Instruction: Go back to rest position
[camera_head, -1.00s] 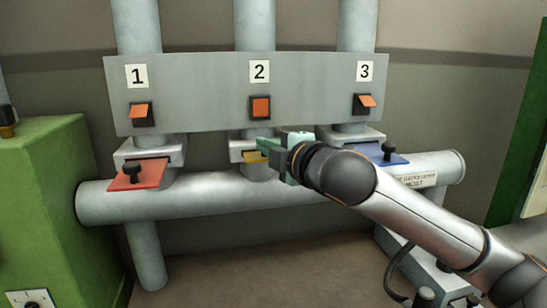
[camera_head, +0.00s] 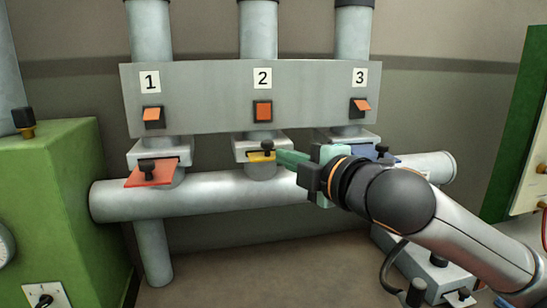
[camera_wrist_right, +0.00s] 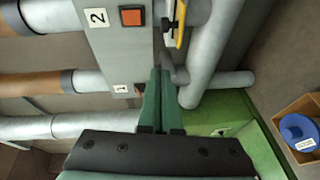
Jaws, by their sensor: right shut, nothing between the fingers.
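My right gripper (camera_head: 290,160) reaches in from the right in the head view. Its green fingers are closed together with nothing between them, and they point left, just right of the yellow slide plate (camera_head: 261,157) under panel number 2. In the right wrist view the closed fingers (camera_wrist_right: 160,95) point up, and the yellow plate (camera_wrist_right: 181,22) shows beyond them near the top. My left gripper is not in view.
A grey panel (camera_head: 205,90) carries orange switches numbered 1 to 3. A red plate (camera_head: 151,174) is under 1; a blue plate (camera_head: 364,151) is partly behind my right gripper. A horizontal pipe (camera_head: 220,192) runs below. A green cabinet (camera_head: 50,190) stands left.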

